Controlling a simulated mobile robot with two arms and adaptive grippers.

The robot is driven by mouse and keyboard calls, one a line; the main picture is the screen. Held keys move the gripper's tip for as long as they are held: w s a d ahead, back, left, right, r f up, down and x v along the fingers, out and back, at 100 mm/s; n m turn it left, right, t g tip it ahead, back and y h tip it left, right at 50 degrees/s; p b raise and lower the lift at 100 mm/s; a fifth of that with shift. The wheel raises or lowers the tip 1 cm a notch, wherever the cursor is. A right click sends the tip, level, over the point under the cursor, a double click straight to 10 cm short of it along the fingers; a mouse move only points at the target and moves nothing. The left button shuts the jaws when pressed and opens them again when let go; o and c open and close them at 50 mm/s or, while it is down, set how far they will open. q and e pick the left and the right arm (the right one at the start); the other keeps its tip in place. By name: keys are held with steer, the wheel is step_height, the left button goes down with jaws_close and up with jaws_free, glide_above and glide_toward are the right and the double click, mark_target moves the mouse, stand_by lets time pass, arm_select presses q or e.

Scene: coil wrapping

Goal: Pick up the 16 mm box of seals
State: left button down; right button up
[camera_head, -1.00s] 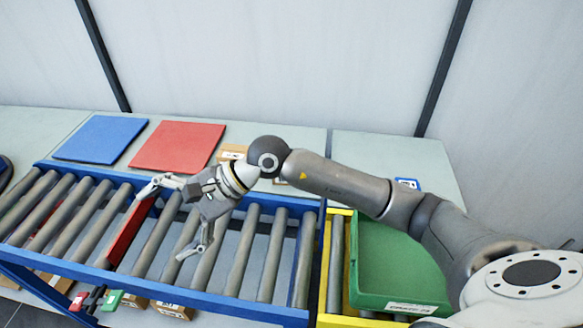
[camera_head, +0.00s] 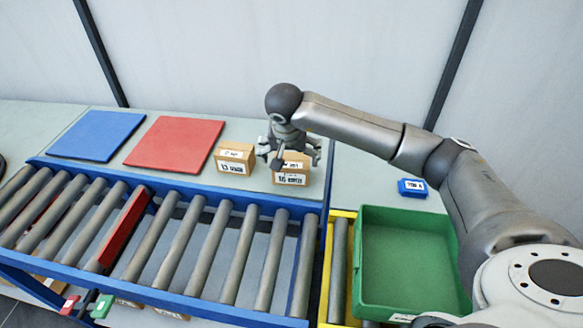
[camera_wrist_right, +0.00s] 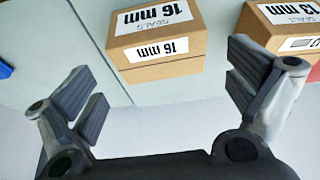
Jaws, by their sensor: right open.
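The 16 mm box of seals (camera_head: 291,179) is a small brown carton with white labels on the grey table behind the roller conveyor. In the right wrist view the box (camera_wrist_right: 155,60) shows "SEALS 16 mm" on its top and "16 mm" on its side. My right gripper (camera_head: 290,160) is over this box in the head view. In the wrist view the gripper (camera_wrist_right: 160,88) has its two fingers spread wide, with the box beyond and between them, and nothing is held. My left gripper is not in view.
A 13 mm seals box (camera_head: 234,160) stands close to the left of the 16 mm box. A red panel (camera_head: 175,143) and a blue panel (camera_head: 97,135) lie further left. A green bin (camera_head: 405,260) is at the right, and a small blue box (camera_head: 412,188) sits behind it.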

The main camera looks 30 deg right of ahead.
mark_target(291, 160)
steer(key=p+x, duration=0.1)
steer(key=x, duration=0.4)
steer(key=shift+w+d+f, duration=0.2)
steer(key=shift+w+f, duration=0.05)
steer(key=shift+c, duration=0.3)
steer(key=c, duration=1.2)
steer(key=shift+r, duration=0.15)
